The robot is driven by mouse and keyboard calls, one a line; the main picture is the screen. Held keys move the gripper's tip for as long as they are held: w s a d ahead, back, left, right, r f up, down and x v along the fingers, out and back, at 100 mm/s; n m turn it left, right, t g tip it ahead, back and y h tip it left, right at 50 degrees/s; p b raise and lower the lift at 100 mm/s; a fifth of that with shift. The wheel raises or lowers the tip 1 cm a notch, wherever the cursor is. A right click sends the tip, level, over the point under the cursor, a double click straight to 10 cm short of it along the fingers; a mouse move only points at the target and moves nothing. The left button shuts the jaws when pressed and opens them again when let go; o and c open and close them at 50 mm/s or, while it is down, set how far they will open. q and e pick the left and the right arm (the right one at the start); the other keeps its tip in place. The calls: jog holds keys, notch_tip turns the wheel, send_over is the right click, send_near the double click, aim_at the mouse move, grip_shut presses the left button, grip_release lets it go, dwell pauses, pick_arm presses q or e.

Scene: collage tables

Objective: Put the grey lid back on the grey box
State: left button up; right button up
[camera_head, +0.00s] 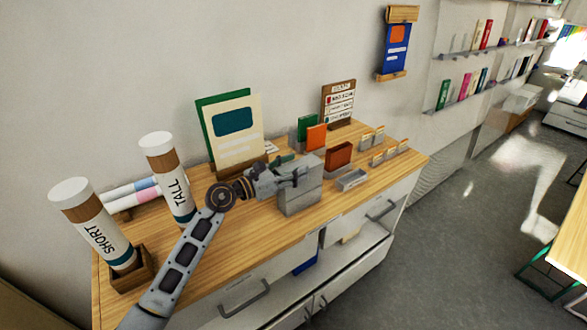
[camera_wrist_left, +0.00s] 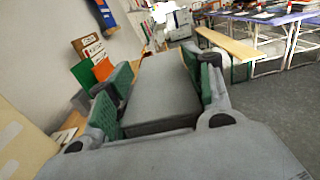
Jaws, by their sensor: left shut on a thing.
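The grey box (camera_head: 300,203) stands on the wooden top of the cabinet, near its front edge. The grey lid (camera_head: 308,166) shows as the top part of the grey block, over the box. My left gripper (camera_head: 293,178) reaches it from the left and is shut on the lid. In the left wrist view the lid (camera_wrist_left: 160,92) lies between the two green-padded fingers of my left gripper (camera_wrist_left: 160,100). I cannot tell whether the lid is fully seated on the box, as the gripper hides part of the joint. My right gripper is not in view.
A cream board (camera_head: 236,147) stands behind the gripper. Tubes marked TALL (camera_head: 165,170) and SHORT (camera_head: 98,230) stand left. A small grey tray (camera_head: 352,184), a brown block (camera_head: 339,156) and an orange block (camera_head: 316,138) stand close on the right. The front wood strip is clear.

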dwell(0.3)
pick_arm(q)
jog(key=o, duration=1.1)
jog(key=shift+r, duration=5)
notch_tip(320, 180, up, 9)
jog(key=p, duration=0.9)
jog(key=shift+r, duration=0.15)
jog(key=shift+r+p, duration=0.4)
jog(key=shift+p, duration=0.15)
